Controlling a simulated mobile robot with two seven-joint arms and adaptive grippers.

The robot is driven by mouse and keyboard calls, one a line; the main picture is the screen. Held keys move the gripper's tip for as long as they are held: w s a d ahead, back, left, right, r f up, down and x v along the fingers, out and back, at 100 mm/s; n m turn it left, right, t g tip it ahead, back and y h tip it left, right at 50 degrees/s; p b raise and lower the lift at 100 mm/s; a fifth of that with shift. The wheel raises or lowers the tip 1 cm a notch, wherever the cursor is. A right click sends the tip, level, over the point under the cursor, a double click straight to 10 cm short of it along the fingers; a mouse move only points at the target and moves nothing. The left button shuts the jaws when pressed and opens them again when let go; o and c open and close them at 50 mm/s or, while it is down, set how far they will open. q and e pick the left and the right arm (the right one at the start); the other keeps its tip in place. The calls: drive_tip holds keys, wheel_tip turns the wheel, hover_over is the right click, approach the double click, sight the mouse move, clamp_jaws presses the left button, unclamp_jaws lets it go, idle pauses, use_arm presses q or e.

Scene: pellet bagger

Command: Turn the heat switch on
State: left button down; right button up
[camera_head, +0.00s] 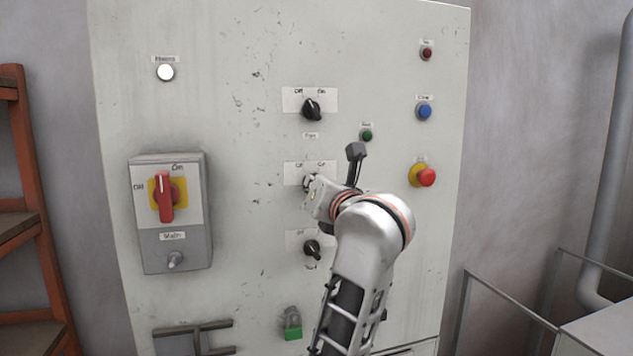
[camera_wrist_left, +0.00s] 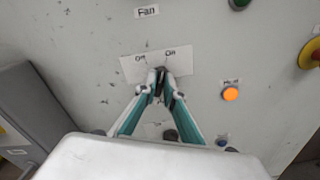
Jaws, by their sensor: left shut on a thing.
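The control panel (camera_head: 240,200) carries three black rotary switches in a column. My left gripper (camera_head: 308,184) is at the middle switch. In the left wrist view my left gripper (camera_wrist_left: 161,92) is shut on its dark knob (camera_wrist_left: 160,74), below a white plate (camera_wrist_left: 133,65) marked Off on the left and On on the right. The fingers cover most of the knob, so I cannot tell its exact angle. This switch's own name label is hidden or unreadable. An orange lamp (camera_wrist_left: 230,94) beside it looks lit; its small label is blurred. My right gripper is not in view.
The top switch (camera_head: 312,109) has a Fan label below it. The bottom switch (camera_head: 312,248) is close under my gripper. A red-yellow main switch (camera_head: 165,197) is at left, a red emergency button (camera_head: 425,176) at right. An orange rack (camera_head: 30,190) stands far left.

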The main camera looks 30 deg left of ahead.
use_arm(q)
drive_tip(key=shift+m, duration=0.9)
drive_tip(key=c, duration=2.1)
unclamp_jaws()
drive_tip(key=shift+d, duration=0.1)
drive_tip(key=shift+c, duration=0.2)
wheel_tip(320, 180, up, 10)
